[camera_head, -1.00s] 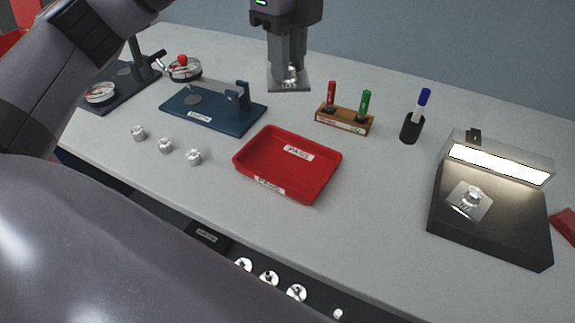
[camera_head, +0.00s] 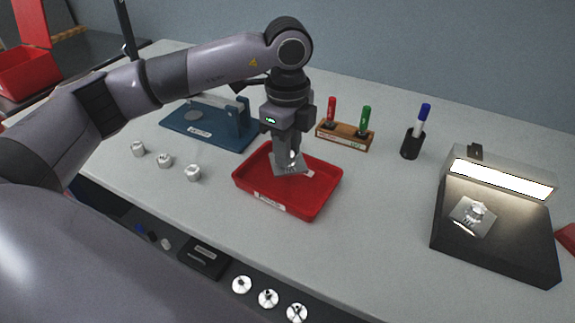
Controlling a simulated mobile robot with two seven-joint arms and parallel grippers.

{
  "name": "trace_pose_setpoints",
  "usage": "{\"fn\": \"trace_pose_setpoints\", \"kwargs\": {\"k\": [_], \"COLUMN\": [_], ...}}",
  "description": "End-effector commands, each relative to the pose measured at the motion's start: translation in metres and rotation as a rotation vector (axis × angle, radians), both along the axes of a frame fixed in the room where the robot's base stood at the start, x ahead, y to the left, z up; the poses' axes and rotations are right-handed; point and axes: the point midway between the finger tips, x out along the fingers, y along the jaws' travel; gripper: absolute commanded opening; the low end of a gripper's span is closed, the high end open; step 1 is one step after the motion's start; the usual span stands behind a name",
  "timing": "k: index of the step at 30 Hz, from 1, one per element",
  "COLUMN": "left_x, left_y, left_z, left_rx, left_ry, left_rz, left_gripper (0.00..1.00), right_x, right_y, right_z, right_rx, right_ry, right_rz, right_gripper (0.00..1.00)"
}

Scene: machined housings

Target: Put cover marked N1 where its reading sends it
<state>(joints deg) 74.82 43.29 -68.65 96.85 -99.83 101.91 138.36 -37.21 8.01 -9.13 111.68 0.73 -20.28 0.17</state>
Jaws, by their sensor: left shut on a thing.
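My left gripper (camera_head: 291,150) is shut on a square grey metal cover (camera_head: 288,167). It holds the cover over the red tray (camera_head: 262,197), toward its back. I cannot tell whether the cover touches the tray floor, and no marking on it is readable now. A second square metal cover (camera_head: 468,221) with a round boss lies on the dark base of the lit stand (camera_head: 496,238) at the right. The tray's inner label is mostly hidden by the held cover. My right gripper is not in view.
Several small metal cylinders (camera_head: 193,173) stand left of the tray. Behind are a blue fixture (camera_head: 190,130), a wooden block (camera_head: 344,138) with red and green markers, and a pen cup (camera_head: 411,145). Round parts (camera_head: 268,298) lie below the front edge. Table between tray and lit stand is clear.

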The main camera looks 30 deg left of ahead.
Motion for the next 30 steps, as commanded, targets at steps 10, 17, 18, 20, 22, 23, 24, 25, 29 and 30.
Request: {"fn": "trace_pose_setpoints", "kwargs": {"k": [10,17,18,20,22,23,24,25,29,30], "left_x": [0.000,0.001,0.001,0.000,0.000,0.000,0.000,0.000,0.000,0.000], "left_y": [0.001,0.000,0.000,0.000,0.000,0.000,0.000,0.000,0.000,0.000], "left_z": [-0.036,-0.049,-0.049,-0.049,-0.051,-0.052,-0.053,-0.053,-0.052,-0.052], "left_rx": [0.002,0.000,0.000,0.000,0.000,0.000,0.000,0.000,0.001,0.001], "left_ry": [0.003,-0.002,-0.002,-0.002,-0.001,-0.001,-0.001,-0.001,-0.001,-0.001], "left_rz": [0.002,0.001,0.001,0.001,0.001,0.001,0.001,0.001,0.001,0.001], "left_gripper": [0.00,0.00,0.00,0.00,0.00,0.00,0.00,0.29,0.51,0.51], "right_x": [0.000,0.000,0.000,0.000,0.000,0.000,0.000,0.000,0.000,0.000], "right_y": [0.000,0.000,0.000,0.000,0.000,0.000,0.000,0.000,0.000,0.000], "right_z": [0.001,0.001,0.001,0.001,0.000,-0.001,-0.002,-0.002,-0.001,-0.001], "right_rx": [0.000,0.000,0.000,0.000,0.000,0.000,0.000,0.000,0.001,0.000], "right_ry": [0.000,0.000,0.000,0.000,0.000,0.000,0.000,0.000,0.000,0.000], "right_rz": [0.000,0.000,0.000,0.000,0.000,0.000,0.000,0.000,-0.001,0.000], "right_gripper": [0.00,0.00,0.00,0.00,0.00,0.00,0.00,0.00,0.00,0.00]}}
